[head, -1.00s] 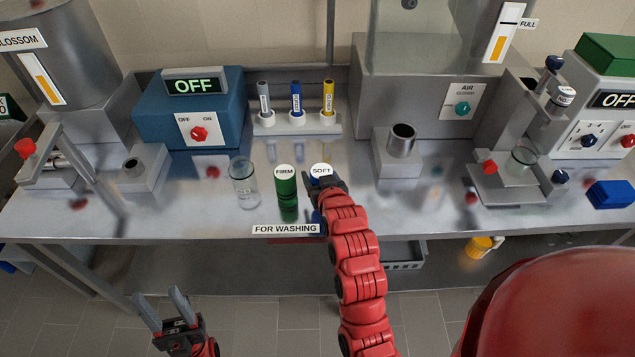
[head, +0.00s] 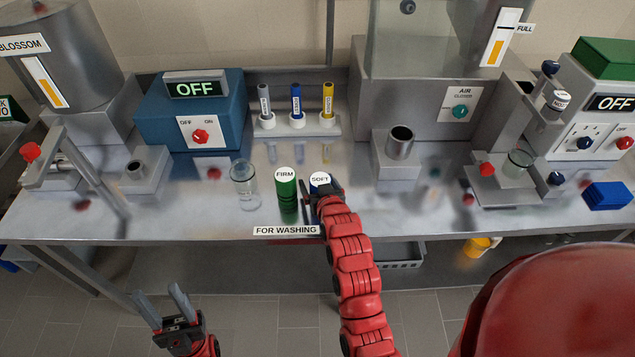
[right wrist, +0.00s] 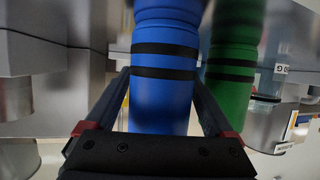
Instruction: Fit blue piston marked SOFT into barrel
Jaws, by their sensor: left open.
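The blue piston marked SOFT (head: 320,179) stands near the bench's front edge, its white top showing. In the right wrist view the blue piston (right wrist: 165,95) is upright between my fingers, with two black bands. My right gripper (head: 319,190) has a finger on each side of it; whether they press on it is unclear. The green piston marked FIRM (head: 287,190) stands close on its left. No barrel is labelled; an open steel cylinder (head: 400,142) stands on a grey block, and a clear glass cylinder (head: 244,188) stands left of FIRM. My left gripper (head: 161,300) is open and empty, low in front of the bench.
A rack (head: 298,129) with grey, blue and yellow tubes stands at the back. A blue box reading OFF (head: 190,115) is left of it. A lever stand (head: 500,185) and a blue block (head: 607,195) are at right. Bare bench lies between SOFT and the steel cylinder.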

